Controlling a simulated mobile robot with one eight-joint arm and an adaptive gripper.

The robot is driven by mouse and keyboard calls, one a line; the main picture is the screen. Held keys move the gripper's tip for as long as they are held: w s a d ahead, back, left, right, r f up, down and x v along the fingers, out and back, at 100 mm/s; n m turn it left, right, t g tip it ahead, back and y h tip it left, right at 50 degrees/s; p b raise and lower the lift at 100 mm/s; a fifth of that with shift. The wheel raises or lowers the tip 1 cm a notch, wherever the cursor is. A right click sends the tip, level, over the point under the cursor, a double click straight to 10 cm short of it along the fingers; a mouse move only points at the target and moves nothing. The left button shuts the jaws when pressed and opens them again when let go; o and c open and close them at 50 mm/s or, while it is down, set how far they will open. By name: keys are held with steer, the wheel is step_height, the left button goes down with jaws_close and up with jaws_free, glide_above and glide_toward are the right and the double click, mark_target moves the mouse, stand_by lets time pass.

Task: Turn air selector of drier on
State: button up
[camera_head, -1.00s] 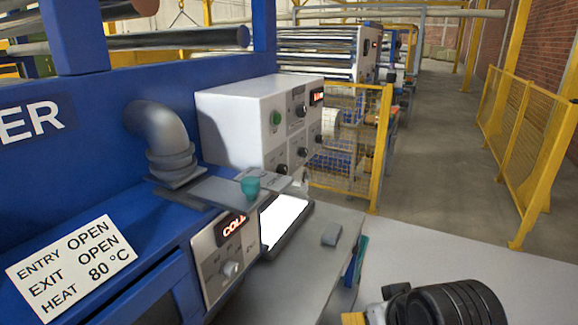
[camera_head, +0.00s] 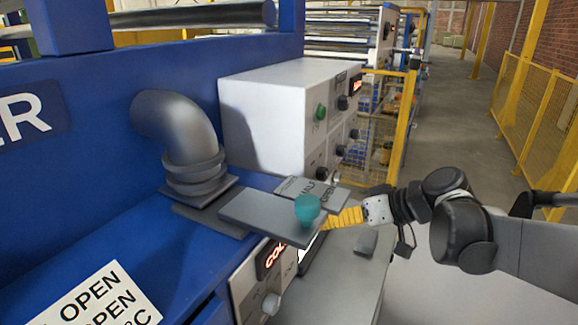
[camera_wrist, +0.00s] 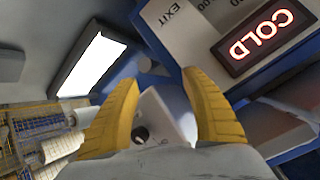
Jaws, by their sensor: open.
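The drier's panel (camera_head: 246,287) is at the lower middle of the head view, partly cut off by the frame edge. It carries a lit red COLD display (camera_head: 270,258) and a pale grey knob (camera_head: 270,303); which control is the air selector cannot be read. The display also shows at upper right in the wrist view (camera_wrist: 260,40). My gripper (camera_head: 338,218) is behind and right of the teal-knobbed slide plate, its tips partly hidden. In the wrist view its yellow fingers (camera_wrist: 163,95) are apart, with nothing held; a white surface with a dark round spot shows between them.
The grey slide plate (camera_head: 262,212) with teal knob (camera_head: 307,208) juts out beside my gripper. A white control box (camera_head: 280,105) stands behind it. A bright screen (camera_wrist: 93,62) is left of my fingers. A yellow mesh fence (camera_head: 400,125) stands beyond.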

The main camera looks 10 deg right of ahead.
mark_target(327, 176)
steer(key=w+d+r+n+t+y+b, duration=0.1)
steer(key=w+d+r+n+t+y, duration=0.1)
steer(key=w+d+n+y, duration=0.3)
steer(key=w+d+r+t+y, duration=0.1)
steer(key=w+d+r+t, duration=0.15)
steer(key=d, duration=0.35)
steer(key=shift+g, duration=0.45)
steer(key=b+x, duration=0.1)
steer(key=x, duration=0.2)
steer(key=b+x, duration=0.1)
steer(key=x, duration=0.3)
steer(key=f+x, duration=0.1)
steer(key=x, duration=0.2)
steer(key=shift+w+a+b, duration=0.2)
steer(key=shift+w+b, duration=0.1)
steer(key=shift+b, duration=0.1)
steer(key=c, duration=1.2)
